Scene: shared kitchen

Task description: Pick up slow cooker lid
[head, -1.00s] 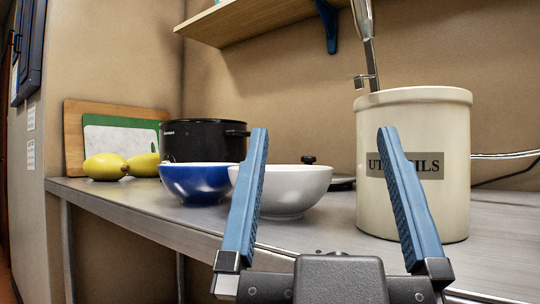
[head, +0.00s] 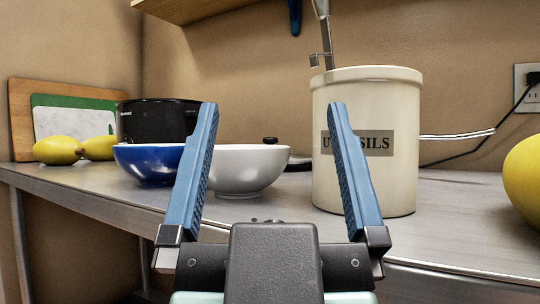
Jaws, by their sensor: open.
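The slow cooker lid shows only as a small black knob (head: 270,140) above the rim of the white bowl (head: 250,170) and a dark edge (head: 298,164) to its right. The rest of it is hidden behind the bowl. The black slow cooker pot (head: 155,121) stands farther left, behind the blue bowl (head: 150,162). My gripper (head: 272,105) is open and empty, with its two blue fingers spread in front of the white bowl and the utensil crock. It is apart from the lid.
A cream utensil crock (head: 365,180) with a metal utensil stands right of the lid. A yellow fruit (head: 524,180) is at the right edge. Yellow fruits (head: 58,151) and cutting boards (head: 22,118) are at the left. A wooden shelf (head: 185,8) hangs above.

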